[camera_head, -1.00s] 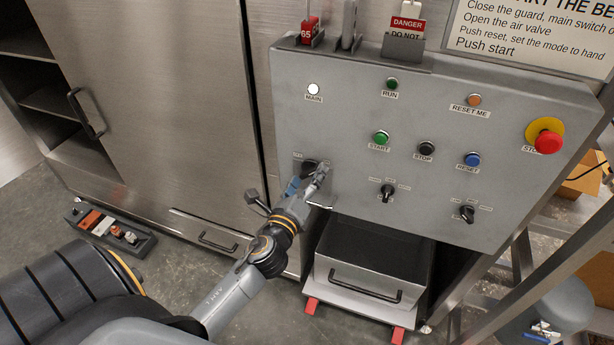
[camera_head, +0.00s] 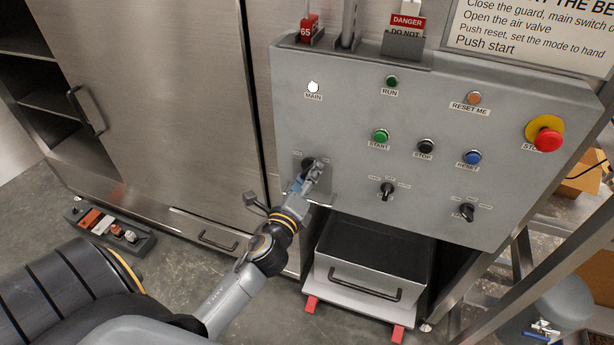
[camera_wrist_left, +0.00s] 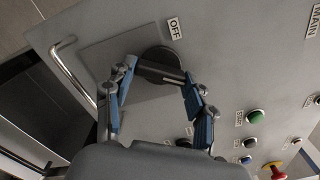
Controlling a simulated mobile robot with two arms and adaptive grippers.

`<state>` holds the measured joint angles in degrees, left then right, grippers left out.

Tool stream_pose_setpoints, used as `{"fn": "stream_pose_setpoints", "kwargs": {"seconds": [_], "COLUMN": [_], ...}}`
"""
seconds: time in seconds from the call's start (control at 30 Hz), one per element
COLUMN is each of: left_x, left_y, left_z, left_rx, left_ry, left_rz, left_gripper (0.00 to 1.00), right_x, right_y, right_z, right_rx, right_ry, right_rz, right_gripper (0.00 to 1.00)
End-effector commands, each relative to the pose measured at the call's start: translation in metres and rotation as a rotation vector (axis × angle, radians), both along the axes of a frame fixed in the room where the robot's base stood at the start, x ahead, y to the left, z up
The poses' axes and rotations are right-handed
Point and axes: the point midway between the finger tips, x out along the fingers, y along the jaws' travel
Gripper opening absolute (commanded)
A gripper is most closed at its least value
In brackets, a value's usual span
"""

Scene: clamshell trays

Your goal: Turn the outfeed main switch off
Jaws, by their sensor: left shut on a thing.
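The main switch is a black rotary knob (camera_head: 308,163) on a grey plate at the lower left of the control panel (camera_head: 450,120). My left gripper (camera_head: 312,180) is at this knob, its fingers shut on it. In the left wrist view, the black knob (camera_wrist_left: 160,60) sits between the two blue-padded fingers of the left gripper (camera_wrist_left: 160,82). An OFF label (camera_wrist_left: 174,28) is beside the knob. The MAIN lamp (camera_head: 313,87) looks white and bright. My right gripper is not in view.
Green, black and blue buttons and two smaller selectors (camera_head: 387,190) sit to the right. A red emergency stop (camera_head: 547,140) is at the panel's right end. A metal handle (camera_wrist_left: 72,72) is close to the gripper. An open grey drawer (camera_head: 365,272) is below the panel.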

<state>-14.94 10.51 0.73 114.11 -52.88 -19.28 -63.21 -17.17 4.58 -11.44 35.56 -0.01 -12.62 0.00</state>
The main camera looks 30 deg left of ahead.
Motion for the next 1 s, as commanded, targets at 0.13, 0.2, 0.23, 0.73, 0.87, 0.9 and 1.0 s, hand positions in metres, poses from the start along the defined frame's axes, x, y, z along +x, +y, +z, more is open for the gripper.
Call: {"fn": "stream_pose_setpoints", "kwargs": {"seconds": [0.13, 0.2, 0.23, 0.73, 0.87, 0.9, 1.0], "left_x": [0.000, 0.000, 0.000, 0.000, 0.000, 0.000, 0.000], "left_y": [0.000, 0.000, 0.000, 0.000, 0.000, 0.000, 0.000], "left_z": [0.000, 0.000, 0.000, 0.002, 0.003, 0.003, 0.003], "left_rx": [-0.127, -0.191, -0.221, -0.684, -0.803, -0.839, -0.930], "left_ry": [-0.030, -0.046, -0.053, -0.164, -0.193, -0.202, -0.224], "left_rz": [0.003, 0.002, 0.001, 0.003, 0.002, 0.003, 0.003], "left_gripper": [0.23, 0.23, 0.23, 0.23, 0.23, 0.23, 0.23], "right_x": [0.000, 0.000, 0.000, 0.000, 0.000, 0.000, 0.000], "right_y": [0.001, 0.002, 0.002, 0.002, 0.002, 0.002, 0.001], "right_z": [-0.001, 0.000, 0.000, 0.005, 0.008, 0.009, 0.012], "right_rx": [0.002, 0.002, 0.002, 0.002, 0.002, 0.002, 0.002], "right_ry": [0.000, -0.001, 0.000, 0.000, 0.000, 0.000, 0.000], "right_rz": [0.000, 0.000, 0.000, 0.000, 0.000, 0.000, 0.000], "right_gripper": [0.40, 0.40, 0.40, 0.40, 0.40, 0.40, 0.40]}}
